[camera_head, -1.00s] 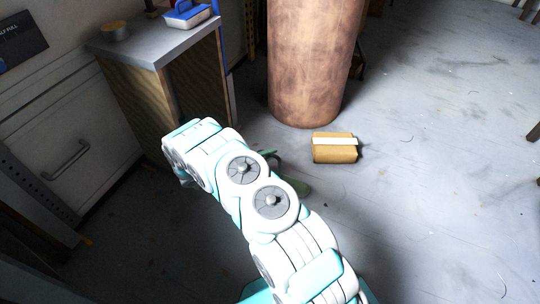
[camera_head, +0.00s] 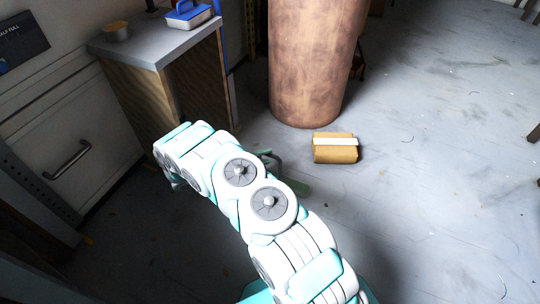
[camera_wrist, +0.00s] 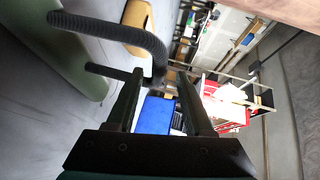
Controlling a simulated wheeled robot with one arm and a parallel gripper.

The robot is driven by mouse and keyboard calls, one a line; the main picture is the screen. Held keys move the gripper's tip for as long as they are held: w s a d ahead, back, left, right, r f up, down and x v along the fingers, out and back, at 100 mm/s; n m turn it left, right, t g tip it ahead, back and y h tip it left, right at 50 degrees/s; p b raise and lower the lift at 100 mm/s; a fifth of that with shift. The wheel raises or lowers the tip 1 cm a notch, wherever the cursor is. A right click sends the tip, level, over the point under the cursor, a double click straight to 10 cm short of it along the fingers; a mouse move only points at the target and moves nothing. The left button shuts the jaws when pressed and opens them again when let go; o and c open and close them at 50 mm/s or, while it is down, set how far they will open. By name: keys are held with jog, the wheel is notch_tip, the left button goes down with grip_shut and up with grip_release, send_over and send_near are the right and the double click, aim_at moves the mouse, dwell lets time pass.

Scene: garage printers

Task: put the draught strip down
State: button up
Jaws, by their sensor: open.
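My gripper (camera_wrist: 160,95) is open in the wrist view, its two dark fingers apart with no held thing visible between them. In the head view my gripper is hidden behind the arm. I cannot tell for sure which thing is the draught strip. A tan block-like bundle with a white band (camera_head: 335,154) lies on the floor in front of the brown drum, apart from my arm. A tan piece, perhaps the same bundle, shows in the wrist view (camera_wrist: 136,28). A green object (camera_wrist: 62,50) with a dark ribbed curved tube (camera_wrist: 115,27) is left of the fingers there.
A big brown drum (camera_head: 310,65) stands behind the bundle. A bench (camera_head: 155,43) with a blue-handled tray (camera_head: 187,15) and a small round tin (camera_head: 117,31) is at the upper left. A drawer front is at the left. Floor at the right is largely clear.

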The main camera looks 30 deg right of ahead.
jog(key=a+r, duration=0.2)
jog(key=a, duration=0.7)
jog(key=s+d+r+m+g+y, duration=0.3)
jog(key=s+r+m, duration=0.65)
jog(key=r, duration=0.25)
jog(key=s+d+r+m+g+y, duration=0.35)
jog(key=s+r+m, duration=0.45)
jog(key=r+m, duration=0.35)
jog(key=s+a+r+m+t+y, duration=0.1)
jog(key=s+a+r+m+y, duration=0.1)
jog(key=s, duration=0.5)
jog(key=s+a+r+m+t+y, duration=0.1)
jog(key=s+a+r+m+y, duration=0.2)
jog(key=s+a+m, duration=0.3)
jog(key=s+a+r+m+t+y, duration=0.1)
jog(key=s+a+m+y, duration=0.3)
jog(key=s+m, duration=0.5)
jog(key=shift+s+r+p, duration=0.35)
jog(key=shift+s+r, duration=0.3)
jog(key=shift+r, duration=0.2)
jog(key=shift+y, duration=0.25)
